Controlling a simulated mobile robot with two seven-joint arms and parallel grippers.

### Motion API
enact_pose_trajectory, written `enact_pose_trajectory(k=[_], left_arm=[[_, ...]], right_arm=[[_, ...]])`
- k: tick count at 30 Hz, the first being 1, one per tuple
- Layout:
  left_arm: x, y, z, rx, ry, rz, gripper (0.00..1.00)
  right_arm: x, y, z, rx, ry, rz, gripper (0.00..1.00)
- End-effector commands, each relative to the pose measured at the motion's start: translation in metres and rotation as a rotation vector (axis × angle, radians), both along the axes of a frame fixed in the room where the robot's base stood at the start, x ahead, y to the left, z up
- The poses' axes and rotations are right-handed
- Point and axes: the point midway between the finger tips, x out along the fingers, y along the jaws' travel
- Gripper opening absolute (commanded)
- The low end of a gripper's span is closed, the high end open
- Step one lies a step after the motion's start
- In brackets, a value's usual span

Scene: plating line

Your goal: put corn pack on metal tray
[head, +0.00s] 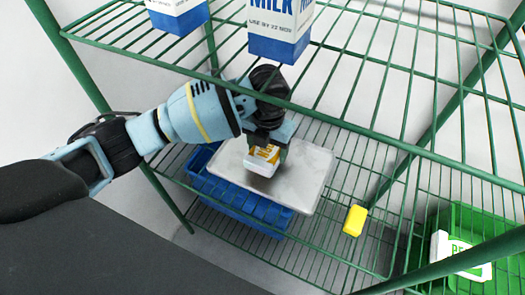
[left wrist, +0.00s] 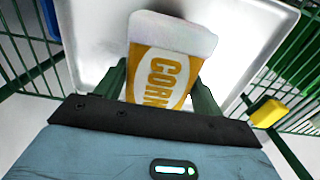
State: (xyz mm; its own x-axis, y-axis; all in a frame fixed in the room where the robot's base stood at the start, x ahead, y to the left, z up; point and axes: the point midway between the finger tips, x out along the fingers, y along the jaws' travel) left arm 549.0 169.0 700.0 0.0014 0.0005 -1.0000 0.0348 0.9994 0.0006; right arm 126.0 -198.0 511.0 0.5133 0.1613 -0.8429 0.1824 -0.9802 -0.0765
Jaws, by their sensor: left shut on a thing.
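The corn pack (head: 262,160) is white and yellow-orange with the word CORN on it. It also shows large in the left wrist view (left wrist: 165,62). My left gripper (head: 268,146) is shut on the corn pack, with a dark green finger on each side of it. The pack is in front of the light grey metal tray (head: 308,185) in the head view, over its upper left part. Whether the pack touches the tray I cannot tell. The tray's rim and bare surface show around the pack in the left wrist view (left wrist: 95,45). My right gripper is not in view.
The tray lies over a blue crate (head: 240,204) on the lower green wire shelf (head: 330,240). Milk cartons (head: 281,30) stand on the upper shelf, close above my left arm. A yellow block (head: 355,220) lies right of the tray. A green bin (head: 480,225) holds a white pack.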

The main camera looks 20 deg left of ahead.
Motion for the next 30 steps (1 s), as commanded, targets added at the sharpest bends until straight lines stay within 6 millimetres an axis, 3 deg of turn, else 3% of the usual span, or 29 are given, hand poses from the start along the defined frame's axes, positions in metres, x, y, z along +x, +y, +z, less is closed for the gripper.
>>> enact_pose_trajectory(k=[6, 13, 21, 30], left_arm=[[0.010, 0.018, -0.002, -0.002, 0.000, 0.001, 0.36], [0.010, 0.019, -0.006, -0.002, 0.000, 0.000, 0.36], [0.010, 0.019, -0.037, 0.000, 0.001, 0.000, 0.36], [0.010, 0.019, -0.038, -0.001, -0.001, 0.000, 0.36]], right_arm=[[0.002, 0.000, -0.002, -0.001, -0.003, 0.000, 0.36], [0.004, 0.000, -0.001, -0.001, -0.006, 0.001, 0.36], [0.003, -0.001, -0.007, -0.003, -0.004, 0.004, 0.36], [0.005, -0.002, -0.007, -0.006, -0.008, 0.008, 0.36]])
